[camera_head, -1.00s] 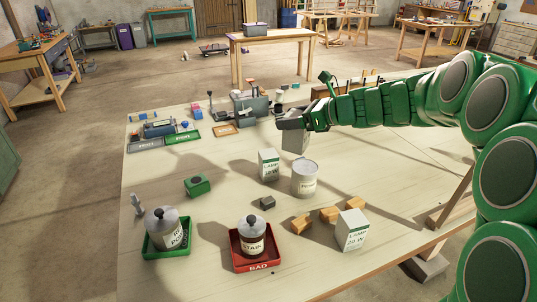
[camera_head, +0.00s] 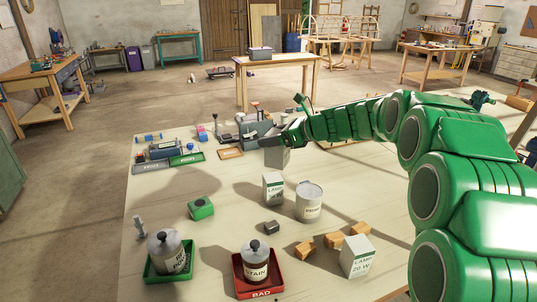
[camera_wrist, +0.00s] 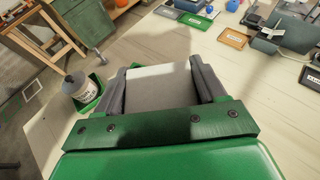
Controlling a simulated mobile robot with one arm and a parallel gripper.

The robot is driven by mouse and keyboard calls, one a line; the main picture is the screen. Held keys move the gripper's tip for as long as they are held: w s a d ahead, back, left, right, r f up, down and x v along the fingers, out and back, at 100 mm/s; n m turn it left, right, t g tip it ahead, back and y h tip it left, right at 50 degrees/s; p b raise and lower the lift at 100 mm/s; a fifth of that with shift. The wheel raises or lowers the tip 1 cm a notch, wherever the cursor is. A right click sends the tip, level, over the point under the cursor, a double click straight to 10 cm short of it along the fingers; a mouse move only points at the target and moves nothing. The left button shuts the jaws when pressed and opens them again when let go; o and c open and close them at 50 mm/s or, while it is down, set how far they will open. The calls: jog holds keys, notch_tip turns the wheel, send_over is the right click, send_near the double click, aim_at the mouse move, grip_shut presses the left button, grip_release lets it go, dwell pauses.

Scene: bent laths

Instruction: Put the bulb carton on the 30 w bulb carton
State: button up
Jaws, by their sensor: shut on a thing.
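My gripper (camera_head: 276,143) is shut on a pale grey-white bulb carton (camera_head: 277,158), whose printed faces I cannot read. In the wrist view the carton (camera_wrist: 160,85) sits between both fingers. The 30 W bulb carton (camera_head: 273,188), white with a green "LAMP" label, stands upright on the table. In the head view the held carton appears just over its top edge; I cannot tell whether they touch or how far behind it the held one is. Another carton, marked "LAMP 20 W" (camera_head: 357,257), stands at the front right.
A pale can (camera_head: 309,204) stands close right of the 30 W carton. A small dark block (camera_head: 271,227), wooden blocks (camera_head: 333,240) and a green box (camera_head: 201,208) lie nearer. Jars stand in a green tray (camera_head: 150,274) and a red tray (camera_head: 262,295). Tools crowd the far edge.

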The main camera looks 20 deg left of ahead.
jog(key=shift+w+a+f, duration=0.65)
jog(key=shift+w+f, duration=0.35)
jog(key=shift+f, duration=0.65)
jog(key=shift+w+a+f, duration=0.65)
jog(key=shift+w+f, duration=0.3)
jog(key=shift+f, duration=0.65)
jog(key=shift+w+a+f, duration=0.65)
jog(key=shift+w+f, duration=0.35)
jog(key=shift+f, duration=0.65)
jog(key=shift+f, duration=0.15)
jog(key=o, duration=1)
jog(key=shift+o, duration=0.2)
jog(key=shift+d+r, duration=0.1)
jog(key=shift+r, duration=0.1)
jog(key=v, duration=1.1)
jog(key=shift+d, duration=0.4)
